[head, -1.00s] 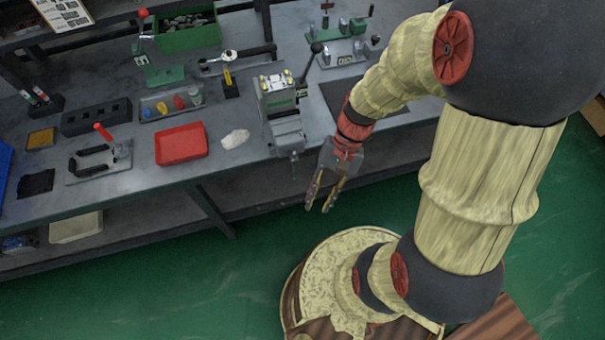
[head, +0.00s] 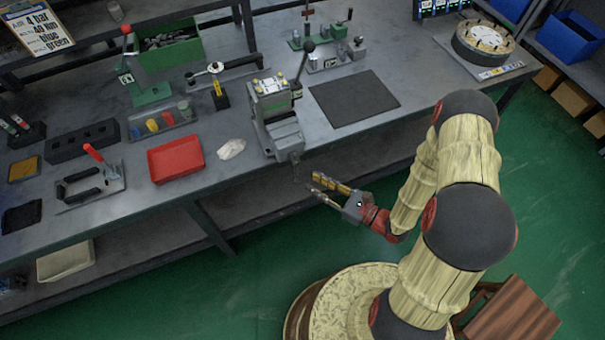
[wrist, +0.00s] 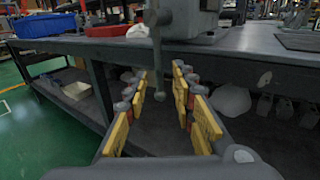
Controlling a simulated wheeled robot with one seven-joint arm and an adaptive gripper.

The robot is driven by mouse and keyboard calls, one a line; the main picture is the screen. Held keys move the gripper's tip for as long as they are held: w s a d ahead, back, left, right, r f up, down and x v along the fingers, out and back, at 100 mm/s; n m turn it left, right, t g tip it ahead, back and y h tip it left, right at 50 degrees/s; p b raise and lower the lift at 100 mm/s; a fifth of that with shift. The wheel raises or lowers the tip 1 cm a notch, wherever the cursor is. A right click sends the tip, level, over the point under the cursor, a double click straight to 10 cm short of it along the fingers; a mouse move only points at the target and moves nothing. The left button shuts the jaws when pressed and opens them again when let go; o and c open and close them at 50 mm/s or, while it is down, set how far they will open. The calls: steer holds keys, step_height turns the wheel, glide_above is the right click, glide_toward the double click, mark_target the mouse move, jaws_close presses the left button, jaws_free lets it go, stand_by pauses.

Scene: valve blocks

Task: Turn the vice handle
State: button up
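The grey vice (head: 280,132) is fixed at the front edge of the workbench, and its jaw and screw also show at the top of the wrist view (wrist: 185,18). Its handle (wrist: 158,56) is a thin metal bar hanging about upright, with a round knob at its lower end. In the head view the handle (head: 295,170) is small below the bench edge. My gripper (head: 312,181) is open and empty, pointing at the handle from the front right. In the wrist view the bar's lower end appears between the yellow finger pads; I cannot tell whether it touches them.
On the bench left of the vice lie a white cloth (head: 231,149) and a red tray (head: 175,159). A dark mat (head: 354,98) lies to its right. A lower shelf (head: 235,205) runs under the bench.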

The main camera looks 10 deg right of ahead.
mark_target(296, 181)
steer(key=shift+b+x, duration=0.9)
steer(key=shift+x, duration=3)
steer(key=shift+s+a+r, duration=0.1)
steer(key=shift+c, duration=0.2)
jaws_close()
